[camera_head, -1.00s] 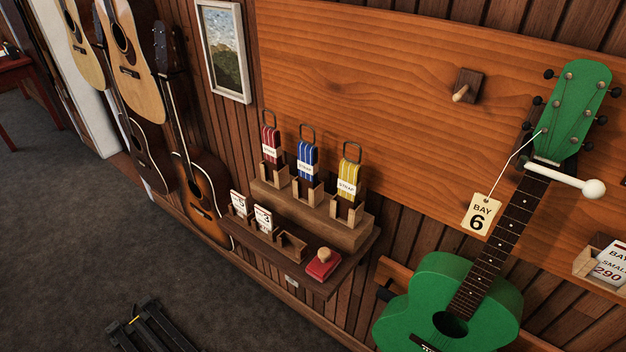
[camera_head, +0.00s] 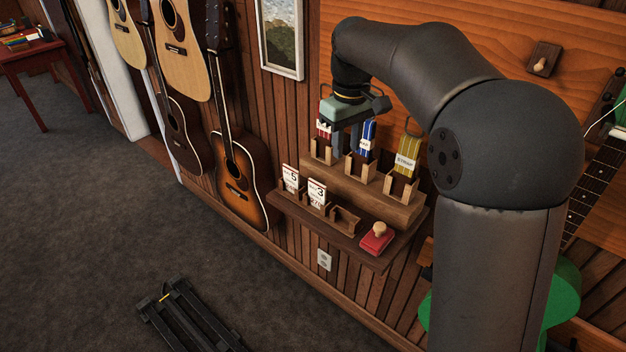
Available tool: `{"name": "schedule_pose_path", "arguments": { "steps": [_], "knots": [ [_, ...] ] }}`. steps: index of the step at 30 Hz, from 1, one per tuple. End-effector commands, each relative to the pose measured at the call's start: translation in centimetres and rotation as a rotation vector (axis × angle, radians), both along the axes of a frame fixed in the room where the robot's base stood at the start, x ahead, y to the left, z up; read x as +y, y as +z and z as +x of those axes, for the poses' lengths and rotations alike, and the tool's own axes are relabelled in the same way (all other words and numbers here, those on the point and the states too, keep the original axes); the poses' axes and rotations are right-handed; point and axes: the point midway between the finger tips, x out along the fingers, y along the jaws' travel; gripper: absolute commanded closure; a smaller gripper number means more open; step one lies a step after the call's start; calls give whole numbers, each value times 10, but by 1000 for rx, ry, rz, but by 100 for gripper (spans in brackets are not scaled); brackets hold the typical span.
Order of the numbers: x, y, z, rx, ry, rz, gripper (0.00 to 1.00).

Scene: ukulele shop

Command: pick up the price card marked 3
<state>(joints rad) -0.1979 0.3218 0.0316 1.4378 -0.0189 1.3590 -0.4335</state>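The price card marked 3 (camera_head: 316,190) is white with a dark figure and red marks. It stands upright in a small wooden holder on the lower shelf, just right of the card marked 5 (camera_head: 290,177). My gripper (camera_head: 345,150) hangs from my arm with its fingers down, above and to the right of card 3 and apart from it. It is in front of the red and blue straps and partly covers them. The fingers are small and blend with the straps, so their opening is unclear.
An empty card holder (camera_head: 345,219) and a red pad with a wooden-knobbed stamp (camera_head: 378,238) are right of card 3. A sunburst guitar (camera_head: 240,185) hangs to the left.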

Motion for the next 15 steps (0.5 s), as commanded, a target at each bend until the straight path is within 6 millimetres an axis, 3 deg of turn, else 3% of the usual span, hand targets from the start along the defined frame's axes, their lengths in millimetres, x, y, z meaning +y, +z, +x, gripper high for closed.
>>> {"name": "schedule_pose_path", "arguments": {
  "steps": [1, 6, 11, 15],
  "knots": [
    [17, -10, 23, 7, 59, -1, 67],
    [54, -21, 65, 22, 203, -1, 67],
    [68, -29, 78, 28, 258, -1, 67],
    [69, -49, 78, 30, 264, -1, 67]
  ]
}}
